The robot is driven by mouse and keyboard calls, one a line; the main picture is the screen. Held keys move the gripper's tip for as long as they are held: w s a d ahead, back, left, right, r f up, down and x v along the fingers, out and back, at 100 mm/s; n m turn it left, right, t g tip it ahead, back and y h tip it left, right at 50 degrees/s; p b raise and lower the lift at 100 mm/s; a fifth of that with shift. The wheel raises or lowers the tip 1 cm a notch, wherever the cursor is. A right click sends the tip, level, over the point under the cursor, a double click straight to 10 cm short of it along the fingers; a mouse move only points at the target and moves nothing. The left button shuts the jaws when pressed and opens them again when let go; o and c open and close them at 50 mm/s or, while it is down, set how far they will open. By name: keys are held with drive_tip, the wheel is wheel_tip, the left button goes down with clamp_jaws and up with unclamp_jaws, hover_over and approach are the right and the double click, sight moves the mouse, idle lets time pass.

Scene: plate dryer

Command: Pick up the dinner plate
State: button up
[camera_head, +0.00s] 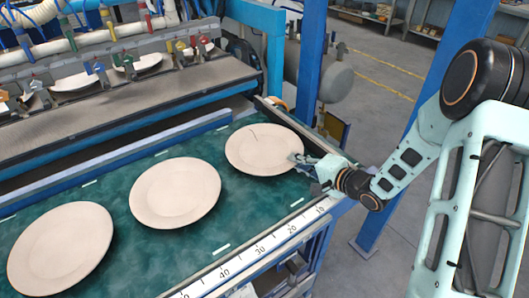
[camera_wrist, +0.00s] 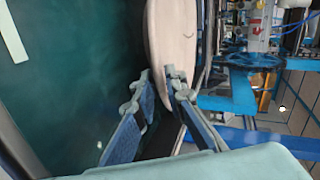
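A round, pale beige dinner plate (camera_head: 262,146) lies at the far right end of the green surface, nearest to my gripper. My gripper (camera_head: 304,163) is at this plate's right rim. In the wrist view, the plate (camera_wrist: 168,35) shows nearly edge-on. My gripper's fingertips (camera_wrist: 157,79) are on either side of its near edge, one overlapping the pale face and the other beside the rim. The fingers lean towards each other with a narrow gap. Whether both touch the plate is not clear. Part of the rim is hidden behind a finger.
Two more plates lie on the green surface (camera_head: 115,180), a middle one (camera_head: 176,192) and a near left one (camera_head: 60,248). A numbered ruler edge (camera_head: 235,275) runs along the front. A blue post (camera_head: 310,60) stands behind my gripper. Machinery with several plates fills the back left.

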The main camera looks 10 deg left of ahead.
drive_tip(key=shift+w+a+f, duration=0.15)
drive_tip(key=shift+w+a, duration=0.1)
drive_tip(key=shift+a, duration=0.1)
clamp_jaws()
idle(0.3)
drive_tip(key=shift+r, duration=0.2)
